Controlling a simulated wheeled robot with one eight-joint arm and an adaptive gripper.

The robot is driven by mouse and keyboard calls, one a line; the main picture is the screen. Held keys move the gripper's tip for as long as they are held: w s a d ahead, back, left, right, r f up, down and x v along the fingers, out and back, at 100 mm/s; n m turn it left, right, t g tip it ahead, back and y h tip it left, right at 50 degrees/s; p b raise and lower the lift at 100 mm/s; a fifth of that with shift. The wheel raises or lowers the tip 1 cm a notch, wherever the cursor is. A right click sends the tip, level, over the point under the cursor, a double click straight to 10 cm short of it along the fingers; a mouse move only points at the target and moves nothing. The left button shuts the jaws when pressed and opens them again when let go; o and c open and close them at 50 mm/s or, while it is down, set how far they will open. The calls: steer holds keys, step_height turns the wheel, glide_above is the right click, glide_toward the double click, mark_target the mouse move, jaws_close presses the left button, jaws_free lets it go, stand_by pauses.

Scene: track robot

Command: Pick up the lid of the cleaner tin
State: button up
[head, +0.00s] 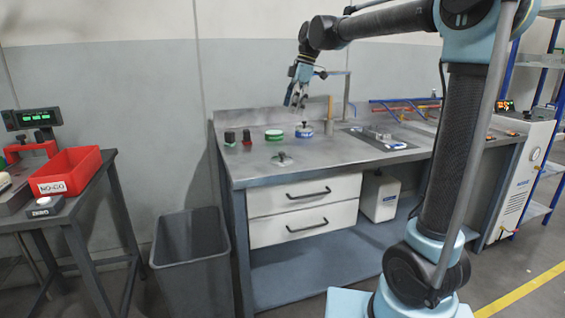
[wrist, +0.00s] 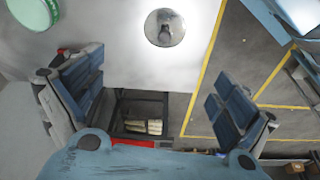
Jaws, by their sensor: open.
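A round metal lid with a dark knob (head: 282,158) lies on the bench top near its front left. In the wrist view a shiny round lid with a knob (wrist: 165,28) is at the top centre, beyond my fingers. A blue tin with a dark knob on top (head: 304,131) stands farther back. A green tin (head: 274,135) is left of it, and its green rim shows at the wrist view's top left (wrist: 36,12). No label tells me which is the cleaner tin. My gripper (head: 296,98) hangs above the bench, open and empty, its fingers (wrist: 155,88) wide apart.
Two small dark containers (head: 238,138) stand at the bench's left. A wooden block (head: 329,116) and upright stand (head: 346,98) are near the blue tin. The bench front is mostly clear.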

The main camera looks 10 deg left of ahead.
glide_above(282, 152)
steer(key=w, duration=0.1)
steer(key=f, duration=1.1)
steer(key=shift+w+d, duration=0.1)
steer(key=shift+d, duration=0.2)
steer(key=shift+s+d+x, duration=0.1)
steer(key=shift+d+x, duration=0.05)
steer(key=shift+x, duration=0.8)
steer(key=shift+s+d+x, duration=0.1)
steer(key=shift+x, duration=0.85)
steer(key=shift+s+d+x, duration=0.1)
steer(key=shift+d+x, duration=0.05)
steer(key=shift+x, duration=0.8)
steer(key=c, duration=1.2)
